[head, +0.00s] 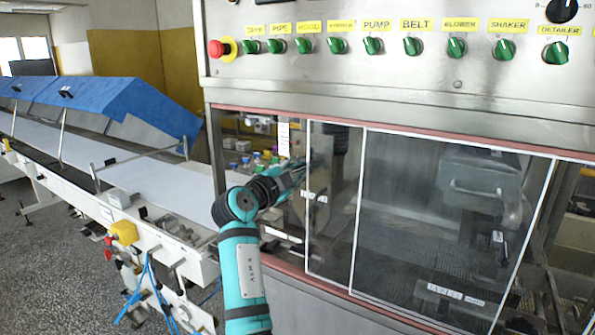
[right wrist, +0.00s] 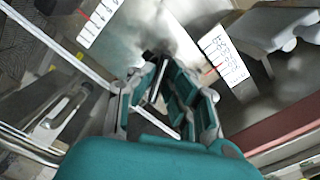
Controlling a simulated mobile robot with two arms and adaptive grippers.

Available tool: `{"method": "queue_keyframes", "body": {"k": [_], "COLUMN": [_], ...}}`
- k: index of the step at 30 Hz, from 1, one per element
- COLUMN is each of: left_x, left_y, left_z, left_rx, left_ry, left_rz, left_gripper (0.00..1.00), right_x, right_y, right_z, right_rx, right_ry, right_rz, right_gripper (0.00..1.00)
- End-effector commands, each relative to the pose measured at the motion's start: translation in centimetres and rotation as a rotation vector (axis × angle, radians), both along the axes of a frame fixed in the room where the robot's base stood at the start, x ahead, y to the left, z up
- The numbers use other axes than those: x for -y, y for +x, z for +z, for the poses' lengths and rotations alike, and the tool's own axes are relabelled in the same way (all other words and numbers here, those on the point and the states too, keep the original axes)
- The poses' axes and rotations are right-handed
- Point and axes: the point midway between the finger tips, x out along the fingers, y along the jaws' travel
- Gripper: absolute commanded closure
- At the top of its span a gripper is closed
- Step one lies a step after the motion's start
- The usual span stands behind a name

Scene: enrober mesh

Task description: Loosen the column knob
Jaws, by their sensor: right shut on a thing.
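My right gripper (head: 297,174) reaches through the open left part of the machine's front window in the head view. In the right wrist view its fingers (right wrist: 157,75) are closed around a small dark part, which I take for the column knob (right wrist: 155,56). The fingers cover most of the knob, so its shape and turn are unclear. In the head view the gripper and the window frame hide it. White scale strips with red pointers, one at upper left (right wrist: 101,23) and one at right (right wrist: 223,62), flank the knob. My left gripper is not in view.
A framed clear window panel (head: 440,225) covers the right of the opening, close beside the gripper. A control panel (head: 390,65) with green switches and a red stop button (head: 216,48) is above. A white conveyor belt (head: 150,175) runs at left, with blue covers (head: 125,100).

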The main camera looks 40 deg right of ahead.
Motion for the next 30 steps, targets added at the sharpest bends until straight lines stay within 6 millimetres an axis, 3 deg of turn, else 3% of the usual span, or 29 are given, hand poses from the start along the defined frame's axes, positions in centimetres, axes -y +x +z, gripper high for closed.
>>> {"method": "queue_keyframes", "body": {"k": [5, 12, 24, 25, 30], "left_x": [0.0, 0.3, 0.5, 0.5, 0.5], "left_y": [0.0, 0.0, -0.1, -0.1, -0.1], "left_z": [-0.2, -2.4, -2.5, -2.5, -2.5], "left_rx": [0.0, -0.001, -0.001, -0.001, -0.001], "left_ry": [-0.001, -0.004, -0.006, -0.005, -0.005], "left_rz": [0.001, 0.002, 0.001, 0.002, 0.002], "left_gripper": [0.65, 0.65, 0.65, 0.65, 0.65], "right_x": [0.1, 0.1, 0.1, 0.1, 0.1], "right_y": [0.0, -0.1, -0.1, -0.1, -0.1], "right_z": [-0.1, -0.4, -0.1, -0.1, -0.1], "right_rx": [-0.006, -0.166, -0.231, -0.231, -0.23], "right_ry": [-0.003, -0.072, -0.097, -0.097, -0.096], "right_rz": [-0.001, -0.002, -0.002, -0.002, -0.001], "right_gripper": [1.0, 1.0, 1.0, 0.85, 0.65]}}
